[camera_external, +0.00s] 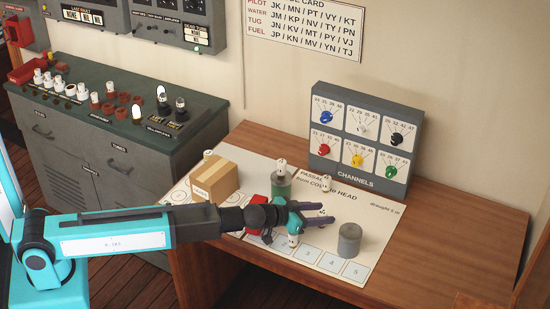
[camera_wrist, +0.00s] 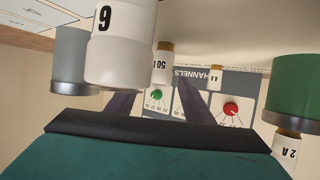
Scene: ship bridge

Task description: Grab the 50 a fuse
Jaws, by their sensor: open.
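A small white fuse with a brass-coloured cap and a label that seems to read 50 (camera_wrist: 163,64) shows between and beyond the fingers in the wrist view. A white piece (camera_external: 322,212) by the fingertips in the external view may be the same fuse. My gripper (camera_external: 319,213) is open and low over the chart on the desk, its fingers pointing right; the fingers also show in the wrist view (camera_wrist: 158,90). Nothing is clasped. A nearer white fuse with a big numeral (camera_wrist: 122,50) stands close by, partly cut off.
A grey cylinder (camera_external: 349,241) stands to the right of my gripper. A green cylinder (camera_external: 281,188) with a small fuse on top stands behind. A red block (camera_external: 255,214) and a cardboard box (camera_external: 215,180) are to the left. The channels panel (camera_external: 366,140) stands behind; the desk's right is clear.

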